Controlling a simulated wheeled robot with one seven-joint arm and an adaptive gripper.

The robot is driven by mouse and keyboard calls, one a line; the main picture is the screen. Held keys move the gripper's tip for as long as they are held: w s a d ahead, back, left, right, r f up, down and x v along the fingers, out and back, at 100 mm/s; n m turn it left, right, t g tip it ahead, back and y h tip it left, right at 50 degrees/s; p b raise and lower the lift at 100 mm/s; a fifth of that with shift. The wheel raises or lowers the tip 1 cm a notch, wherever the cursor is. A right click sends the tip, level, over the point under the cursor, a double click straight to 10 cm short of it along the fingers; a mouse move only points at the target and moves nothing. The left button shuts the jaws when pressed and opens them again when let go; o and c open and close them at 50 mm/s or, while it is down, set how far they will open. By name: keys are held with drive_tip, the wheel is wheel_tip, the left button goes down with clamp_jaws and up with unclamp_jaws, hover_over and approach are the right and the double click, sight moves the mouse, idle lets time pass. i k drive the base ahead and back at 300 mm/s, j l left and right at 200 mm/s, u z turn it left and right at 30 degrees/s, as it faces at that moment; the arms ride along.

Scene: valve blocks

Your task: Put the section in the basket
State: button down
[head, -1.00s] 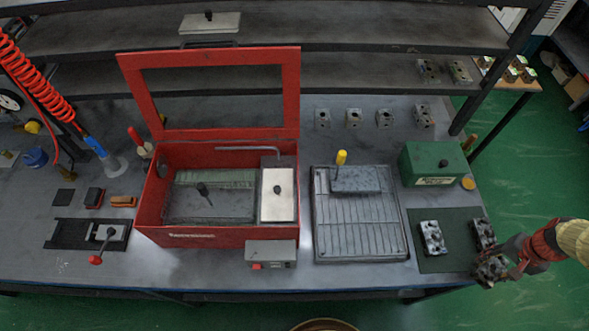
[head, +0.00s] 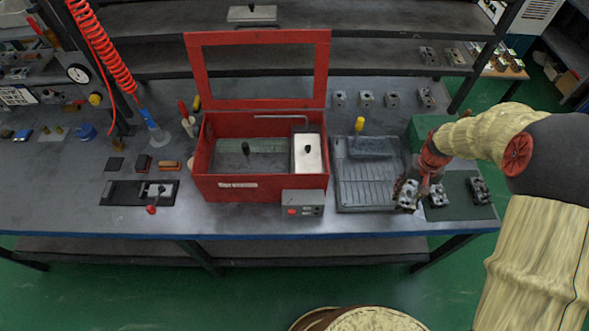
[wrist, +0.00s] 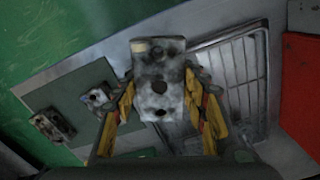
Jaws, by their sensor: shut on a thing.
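My gripper (head: 410,187) is shut on a grey metal valve section (head: 406,197), held just right of the grooved tray in the head view. In the wrist view the section (wrist: 158,85), with dark holes in its face, sits between the yellow-edged fingers (wrist: 160,112). The open red washer box (head: 250,188) stands left of the tray. A mesh basket wall (head: 262,147) shows inside it; much of the inside is hidden by the front wall. Two more sections, one nearer (head: 438,195) and one farther right (head: 480,189), sit on the dark green mat (head: 461,212).
The grey grooved tray (head: 368,188) lies between the washer and my gripper. A pale block (head: 307,155) takes up the box's right side. The raised red lid frame (head: 258,105) stands at its back. A grey control box (head: 303,203) is in front.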

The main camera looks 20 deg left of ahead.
sight(229, 166)
drive_tip(key=k+j+u, duration=0.1)
drive_tip(key=u, duration=0.35)
drive_tip(key=k+j+u, duration=0.15)
drive_tip(key=u, duration=0.25)
drive_tip(key=k+j+u, duration=0.1)
drive_tip(key=u, duration=0.35)
